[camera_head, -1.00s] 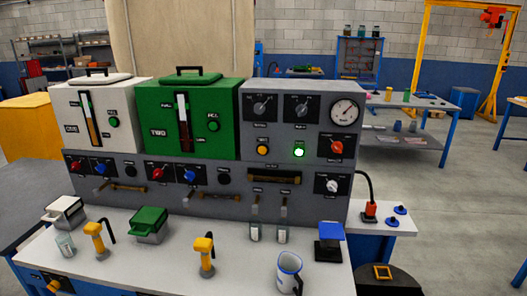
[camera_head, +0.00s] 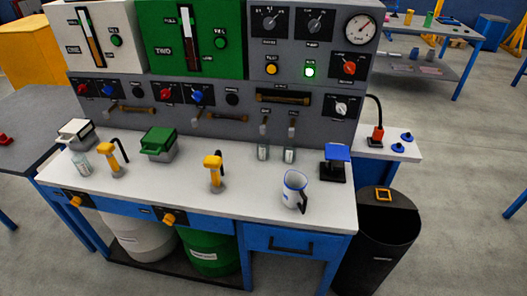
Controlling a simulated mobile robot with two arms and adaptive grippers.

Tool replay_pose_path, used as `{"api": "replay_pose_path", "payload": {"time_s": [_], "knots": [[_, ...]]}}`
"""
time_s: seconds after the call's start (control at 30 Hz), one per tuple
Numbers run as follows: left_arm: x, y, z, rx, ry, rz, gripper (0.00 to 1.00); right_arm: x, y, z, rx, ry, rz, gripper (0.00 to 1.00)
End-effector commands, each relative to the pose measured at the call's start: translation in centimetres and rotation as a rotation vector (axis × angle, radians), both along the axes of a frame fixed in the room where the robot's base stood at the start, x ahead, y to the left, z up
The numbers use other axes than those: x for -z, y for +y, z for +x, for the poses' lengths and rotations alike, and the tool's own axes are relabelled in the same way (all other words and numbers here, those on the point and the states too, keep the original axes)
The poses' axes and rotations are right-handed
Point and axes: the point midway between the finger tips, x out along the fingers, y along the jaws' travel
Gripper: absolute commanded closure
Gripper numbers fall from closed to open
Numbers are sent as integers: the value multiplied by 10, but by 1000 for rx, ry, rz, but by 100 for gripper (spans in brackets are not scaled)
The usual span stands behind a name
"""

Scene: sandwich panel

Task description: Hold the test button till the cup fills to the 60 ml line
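Two small clear cups stand side by side under spouts at the back of the white bench top: a left cup (camera_head: 263,152) and a right cup (camera_head: 289,155). Another clear cup (camera_head: 81,165) stands at the bench's left end. Their fill lines and levels are too small to read. The grey panel has a black round button (camera_head: 232,99), a yellow button or lamp (camera_head: 271,69) and a lit green one (camera_head: 309,71). I cannot read which is the test button. Neither of my grippers is in view.
A white jug with blue rim (camera_head: 294,187), yellow-handled taps (camera_head: 215,172), a green-lidded box (camera_head: 159,143) and a blue-topped stand (camera_head: 336,162) occupy the bench (camera_head: 240,205). A black bin (camera_head: 376,240) stands at its right. The front middle of the bench top is clear.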

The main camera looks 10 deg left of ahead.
Motion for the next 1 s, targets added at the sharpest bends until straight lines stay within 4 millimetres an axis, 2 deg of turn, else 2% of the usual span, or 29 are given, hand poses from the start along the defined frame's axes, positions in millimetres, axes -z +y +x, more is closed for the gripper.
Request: {"api": "replay_pose_path", "payload": {"time_s": [0.03, 0.27, 1.0], "knots": [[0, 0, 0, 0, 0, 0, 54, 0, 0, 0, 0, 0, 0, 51], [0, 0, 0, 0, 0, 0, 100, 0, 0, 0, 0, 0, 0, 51], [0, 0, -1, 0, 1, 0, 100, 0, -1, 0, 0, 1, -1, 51]]}}
